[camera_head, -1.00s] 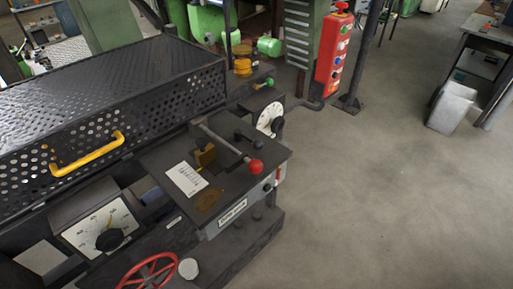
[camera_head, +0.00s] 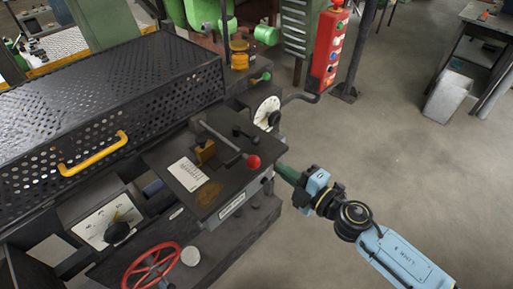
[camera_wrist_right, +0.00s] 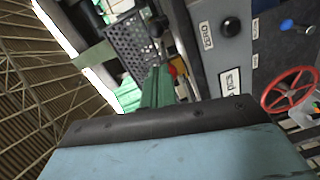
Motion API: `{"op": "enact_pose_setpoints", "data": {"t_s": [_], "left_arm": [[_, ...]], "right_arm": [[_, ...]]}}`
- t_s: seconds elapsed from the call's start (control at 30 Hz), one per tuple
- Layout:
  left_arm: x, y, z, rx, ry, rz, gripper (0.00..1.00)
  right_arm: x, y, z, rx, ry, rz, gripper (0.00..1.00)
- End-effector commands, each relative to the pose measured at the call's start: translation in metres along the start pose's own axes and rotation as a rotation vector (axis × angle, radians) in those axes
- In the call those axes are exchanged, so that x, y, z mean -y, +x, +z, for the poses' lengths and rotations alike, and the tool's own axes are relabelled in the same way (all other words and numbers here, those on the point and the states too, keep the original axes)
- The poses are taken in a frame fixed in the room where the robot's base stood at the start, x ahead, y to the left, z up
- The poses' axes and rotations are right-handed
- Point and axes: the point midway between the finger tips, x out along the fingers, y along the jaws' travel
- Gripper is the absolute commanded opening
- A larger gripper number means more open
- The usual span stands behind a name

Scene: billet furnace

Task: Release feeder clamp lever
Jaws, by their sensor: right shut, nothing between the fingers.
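A metal lever with a red ball knob (camera_head: 253,162) lies across the top of the dark feeder block (camera_head: 222,182), its knob near the block's right edge. The red knob also shows partly in the right wrist view (camera_wrist_right: 173,71), beside the green fingers. My right gripper (camera_head: 281,169) comes in from the lower right. Its green fingers are together and empty, just right of the block and a short way from the knob. It also shows in the right wrist view (camera_wrist_right: 157,76). I cannot tell if the fingers touch the block. My left gripper is not in view.
A short black handle (camera_head: 244,133) and a white dial (camera_head: 266,111) sit behind the lever. A perforated guard with a yellow handle (camera_head: 94,154) fills the left. A red handwheel (camera_head: 151,267) is at the front. Open floor (camera_head: 390,140) lies to the right.

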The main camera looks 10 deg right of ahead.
Motion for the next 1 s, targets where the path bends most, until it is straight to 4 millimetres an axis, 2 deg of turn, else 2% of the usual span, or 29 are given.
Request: {"op": "enact_pose_setpoints", "data": {"t_s": [0.33, 0.47, 0.8, 1.0], "left_arm": [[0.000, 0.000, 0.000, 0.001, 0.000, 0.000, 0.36], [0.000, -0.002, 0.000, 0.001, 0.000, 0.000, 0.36], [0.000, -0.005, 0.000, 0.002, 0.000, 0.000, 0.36], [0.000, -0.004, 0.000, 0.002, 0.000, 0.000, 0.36]], "right_arm": [[-0.002, 0.001, -0.001, -0.003, -0.004, 0.002, 0.00], [-0.002, 0.010, 0.000, -0.001, -0.002, 0.003, 0.00], [-0.002, 0.070, 0.000, -0.001, -0.002, 0.004, 0.00], [-0.001, 0.094, -0.001, -0.002, -0.001, 0.003, 0.00]]}}
